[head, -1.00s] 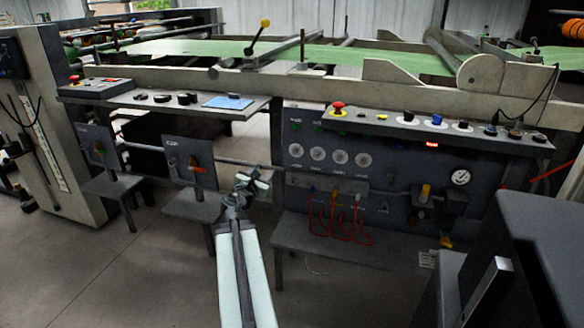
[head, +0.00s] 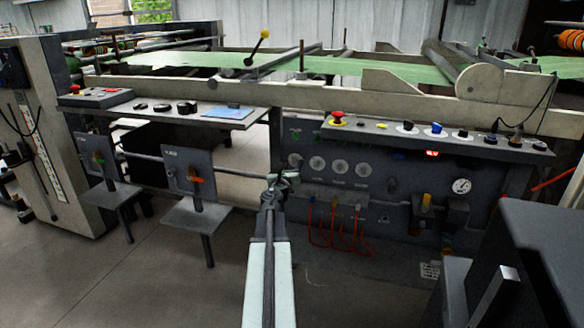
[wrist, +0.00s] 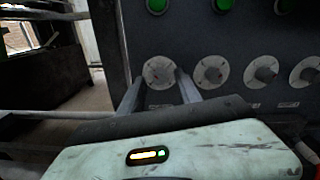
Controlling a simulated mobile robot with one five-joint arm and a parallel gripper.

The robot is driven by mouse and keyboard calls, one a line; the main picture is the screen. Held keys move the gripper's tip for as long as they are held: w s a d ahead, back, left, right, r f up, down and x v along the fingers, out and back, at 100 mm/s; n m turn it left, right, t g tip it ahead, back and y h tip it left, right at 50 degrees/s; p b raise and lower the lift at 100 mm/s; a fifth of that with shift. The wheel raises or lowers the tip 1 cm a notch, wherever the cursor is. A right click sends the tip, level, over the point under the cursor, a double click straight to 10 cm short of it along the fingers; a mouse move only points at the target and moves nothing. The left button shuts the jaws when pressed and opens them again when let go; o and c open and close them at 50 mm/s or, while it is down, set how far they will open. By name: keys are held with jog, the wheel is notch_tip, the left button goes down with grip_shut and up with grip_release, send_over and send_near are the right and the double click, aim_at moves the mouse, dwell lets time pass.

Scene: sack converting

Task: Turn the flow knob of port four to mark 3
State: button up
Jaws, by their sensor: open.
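A row of several round pale flow knobs is on the dark panel (head: 372,195). The leftmost knob (wrist: 157,73) also shows in the head view (head: 295,160), just above my gripper (head: 284,181). To its right in the wrist view are a second knob (wrist: 211,72), a third (wrist: 265,74) and another (wrist: 309,77) at the edge. Their labels and marks are too small to read, so I cannot tell which is port four. In the wrist view my gripper (wrist: 159,84) is open, its fingertips at the left and right of the leftmost knob. Contact cannot be told.
Green lamps (wrist: 222,4) are above the knobs. A control shelf (head: 470,142) with a red button (head: 338,117) juts out above the panel. Red hoses (head: 335,225) hang below. Two plates on stands (head: 188,168) are at left. A dark box (head: 535,260) is at front right.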

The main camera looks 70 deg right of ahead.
jog(key=shift+a, duration=0.1)
grip_shut()
